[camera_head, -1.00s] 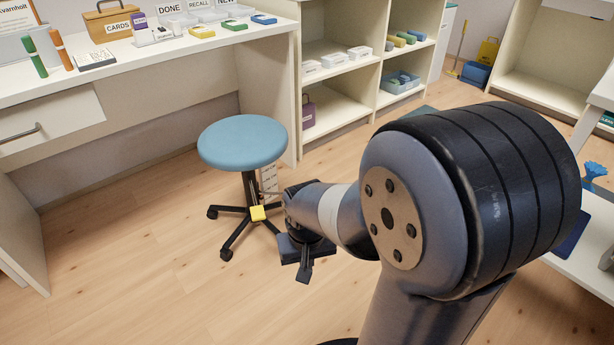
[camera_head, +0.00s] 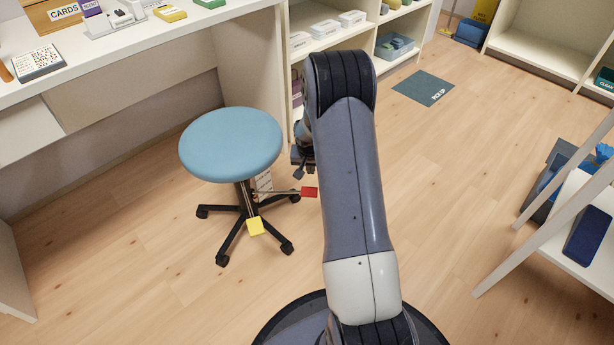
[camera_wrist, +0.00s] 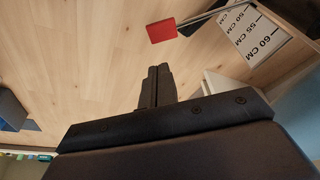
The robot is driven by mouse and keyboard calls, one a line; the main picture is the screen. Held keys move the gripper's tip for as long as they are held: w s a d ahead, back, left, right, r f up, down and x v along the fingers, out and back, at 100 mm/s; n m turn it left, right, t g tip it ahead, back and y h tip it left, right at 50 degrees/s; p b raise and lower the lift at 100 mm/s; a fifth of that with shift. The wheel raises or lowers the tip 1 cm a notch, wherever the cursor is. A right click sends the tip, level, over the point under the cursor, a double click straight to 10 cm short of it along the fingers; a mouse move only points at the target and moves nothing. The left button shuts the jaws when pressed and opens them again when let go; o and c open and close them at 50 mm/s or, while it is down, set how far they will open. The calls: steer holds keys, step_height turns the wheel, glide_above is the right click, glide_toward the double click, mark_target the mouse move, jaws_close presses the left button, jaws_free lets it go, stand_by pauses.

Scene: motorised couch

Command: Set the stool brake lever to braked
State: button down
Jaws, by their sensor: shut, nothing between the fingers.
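The stool has a round blue seat (camera_head: 231,145) on a black post with a wheeled base. A yellow tab (camera_head: 255,226) sits low at the front of the base. A red tab (camera_head: 309,192) ends a thin rod reaching right from under the seat; it also shows in the wrist view (camera_wrist: 161,30). Which tab is the brake lever is not marked. My gripper (camera_head: 298,172) is right of the seat, partly hidden by my arm. In the wrist view its fingers (camera_wrist: 158,72) are shut and empty, pointing toward the red tab, with a gap between.
A white height scale (camera_wrist: 256,36) marked in centimetres hangs by the stool post. The desk (camera_head: 110,62) stands behind the stool and shelves (camera_head: 340,45) behind my arm. A dark floor mat (camera_head: 424,88) lies at the back. The floor left of the stool is clear.

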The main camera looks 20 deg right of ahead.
mark_target(312, 191)
steer(key=shift+w+d+f, duration=0.25)
steer(key=shift+w+d, duration=0.05)
steer(key=shift+w, duration=0.15)
steer(key=shift+f, duration=0.1)
steer(key=b+x, duration=0.2)
steer(key=x, duration=0.2)
steer(key=b+x, duration=0.2)
steer(key=x, duration=0.3)
steer(key=s+b+x, duration=0.1)
steer(key=b+x, duration=0.1)
steer(key=x, duration=0.2)
steer(key=shift+w+a+f, duration=0.15)
steer(key=shift+a+f, duration=0.1)
steer(key=shift+f, duration=0.2)
